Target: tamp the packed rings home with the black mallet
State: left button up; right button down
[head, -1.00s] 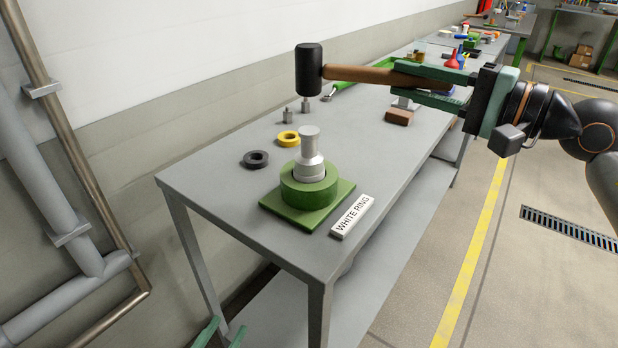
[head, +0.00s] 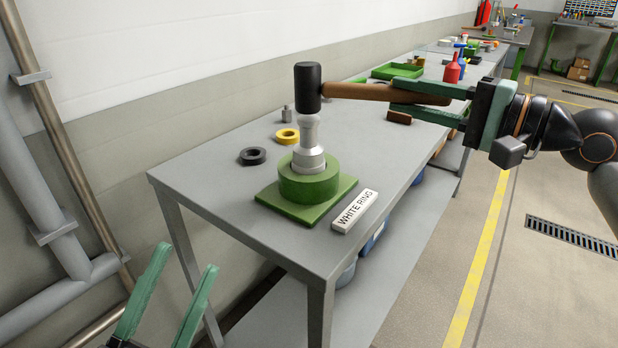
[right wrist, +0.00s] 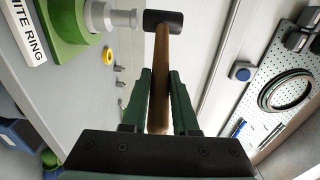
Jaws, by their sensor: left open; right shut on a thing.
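My right gripper (head: 396,92) is shut on the brown wooden handle (head: 352,91) of the black mallet (head: 308,88). The mallet head is upright above the silver stepped cylinder (head: 309,140) and overlaps its top in the head view. The right wrist view shows the mallet head (right wrist: 163,19) very close to the cylinder's end (right wrist: 124,18); contact is unclear. The cylinder stands upright in a round green housing (head: 308,186) on a green square plate (head: 268,200). Packed rings inside the housing are hidden. My left gripper (head: 186,259) is open and empty, low in front of the bench.
A "WHITE RING" label block (head: 354,211) lies right of the plate. A black ring (head: 252,156), a yellow ring (head: 287,136) and a small grey peg (head: 287,114) are behind it. A brown block (head: 398,117) and a green tray (head: 397,71) are farther back.

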notch_tip(320, 180, up, 5)
jog(key=shift+s+r, duration=0.1)
pick_arm(q)
jog(key=w+a+f+n+g+y, duration=0.1)
jog(key=w+f+n+y, duration=0.4)
jog(key=f+y, duration=0.1)
jog(key=shift+w+f+y, duration=0.2)
jog(key=shift+f+y, duration=0.2)
jog(key=shift+f, duration=0.45)
jog(key=shift+f+b, duration=0.2)
jog(key=shift+b, duration=0.2)
jog(key=shift+r, duration=0.1)
